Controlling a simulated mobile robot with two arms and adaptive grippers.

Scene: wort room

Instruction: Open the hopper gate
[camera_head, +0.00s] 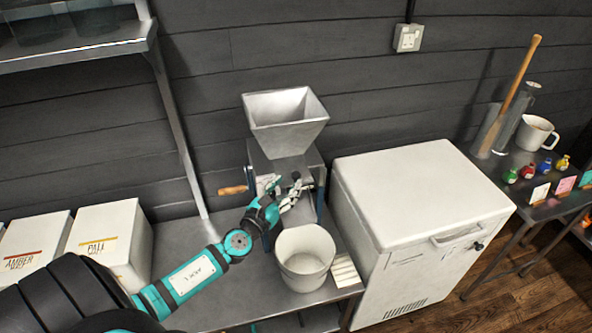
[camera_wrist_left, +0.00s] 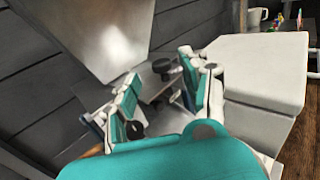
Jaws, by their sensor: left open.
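The grey metal hopper (camera_head: 286,121) sits on top of a mill (camera_head: 257,165) with a wooden crank handle on its left. My left gripper (camera_head: 288,192) is at the front of the mill, below the hopper. In the left wrist view the gripper (camera_wrist_left: 160,95) is open, its two fingers on either side of a dark knob (camera_wrist_left: 161,66) under the hopper (camera_wrist_left: 100,35). I cannot tell whether a finger touches the knob. The gate plate itself is mostly hidden by the gripper. My right gripper is not in view.
A white chest (camera_head: 420,195) stands close on the right. Labelled boxes (camera_head: 110,238) stand on the left. A wall shelf (camera_head: 75,50) hangs upper left.

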